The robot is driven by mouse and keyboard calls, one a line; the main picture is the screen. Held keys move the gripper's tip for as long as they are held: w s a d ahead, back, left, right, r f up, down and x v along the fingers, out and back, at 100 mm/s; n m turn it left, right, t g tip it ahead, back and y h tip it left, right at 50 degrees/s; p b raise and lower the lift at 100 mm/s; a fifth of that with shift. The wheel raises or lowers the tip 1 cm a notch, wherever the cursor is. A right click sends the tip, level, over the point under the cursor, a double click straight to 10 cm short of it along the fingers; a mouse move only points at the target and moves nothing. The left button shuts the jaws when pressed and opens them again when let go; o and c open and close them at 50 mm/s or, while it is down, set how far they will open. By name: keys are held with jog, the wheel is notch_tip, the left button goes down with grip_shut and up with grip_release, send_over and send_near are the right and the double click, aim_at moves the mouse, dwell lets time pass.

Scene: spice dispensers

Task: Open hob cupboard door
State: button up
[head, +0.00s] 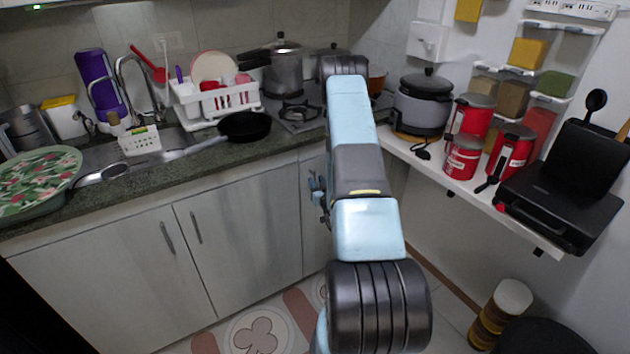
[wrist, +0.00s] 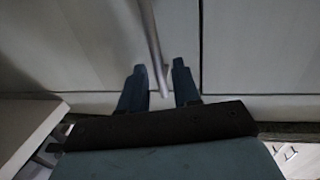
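The hob cupboard door (head: 314,228) is a pale grey panel under the counter, below the hob (head: 300,113); it looks shut. My arm hides much of it in the head view. In the wrist view the door panel (wrist: 90,45) fills the upper part, with a dark vertical seam to the right. A slim metal handle (wrist: 149,35) runs down from the top edge. My gripper (wrist: 159,72) is open, with one finger on each side of the handle's lower end and gaps visible. In the head view my gripper (head: 318,190) is partly hidden beside my arm, close to the door.
Two wider cupboard doors with handles (head: 167,238) (head: 196,227) lie to the left. A white shelf (head: 490,212) with red canisters and a black grill juts out on the right.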

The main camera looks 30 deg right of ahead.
jog(key=shift+w+d, duration=0.25)
jog(key=shift+w, duration=0.9)
grip_shut()
